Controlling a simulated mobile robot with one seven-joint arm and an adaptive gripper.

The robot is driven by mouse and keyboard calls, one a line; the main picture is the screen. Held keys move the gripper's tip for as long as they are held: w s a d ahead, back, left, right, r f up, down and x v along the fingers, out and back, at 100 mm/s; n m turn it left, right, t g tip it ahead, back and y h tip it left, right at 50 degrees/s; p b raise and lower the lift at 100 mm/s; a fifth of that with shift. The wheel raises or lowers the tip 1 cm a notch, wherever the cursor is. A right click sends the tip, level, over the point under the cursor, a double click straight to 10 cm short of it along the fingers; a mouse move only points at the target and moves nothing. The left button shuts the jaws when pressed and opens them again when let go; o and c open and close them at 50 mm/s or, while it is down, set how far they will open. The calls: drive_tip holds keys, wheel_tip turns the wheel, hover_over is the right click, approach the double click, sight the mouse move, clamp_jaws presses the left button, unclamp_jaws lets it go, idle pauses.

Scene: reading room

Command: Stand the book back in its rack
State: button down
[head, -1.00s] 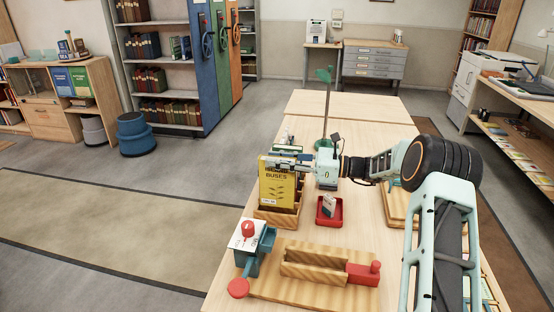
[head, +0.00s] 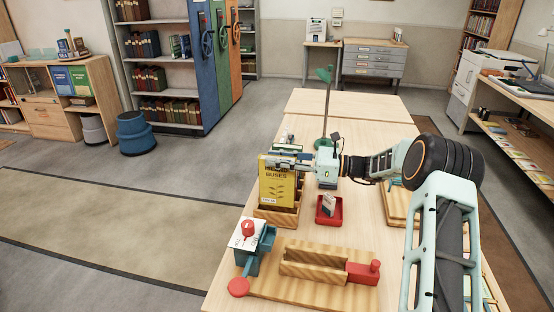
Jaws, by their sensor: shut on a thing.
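The yellow book (head: 277,190), with "BUSES" on its cover, is upright in the head view near the left edge of the table. My gripper (head: 287,163) is shut on the book's upper part, reaching it from the right. The wooden rack (head: 277,216) is directly under the book, and the book's lower edge meets or overlaps the rack's front. I cannot tell whether the book rests on the rack's floor. The fingertips are small and partly hidden by the book.
A red tray (head: 329,219) with a small item stands right of the rack. A wooden holder with a red clamp (head: 362,272) and a teal stamping device (head: 246,262) are nearer. A green lamp (head: 326,110) stands behind my gripper. The table's far end (head: 350,105) is clear.

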sight(277, 173)
idle(0.4)
wheel_tip(277, 173, down, 3)
drive_tip(key=b, duration=0.4)
idle(1.2)
idle(0.3)
drive_tip(key=shift+f, duration=0.15)
wheel_tip(277, 173, down, 2)
drive_tip(key=b, duration=0.6)
drive_tip(key=shift+f, duration=0.15)
drive_tip(key=shift+b, duration=0.35)
drive_tip(key=shift+r, duration=0.2)
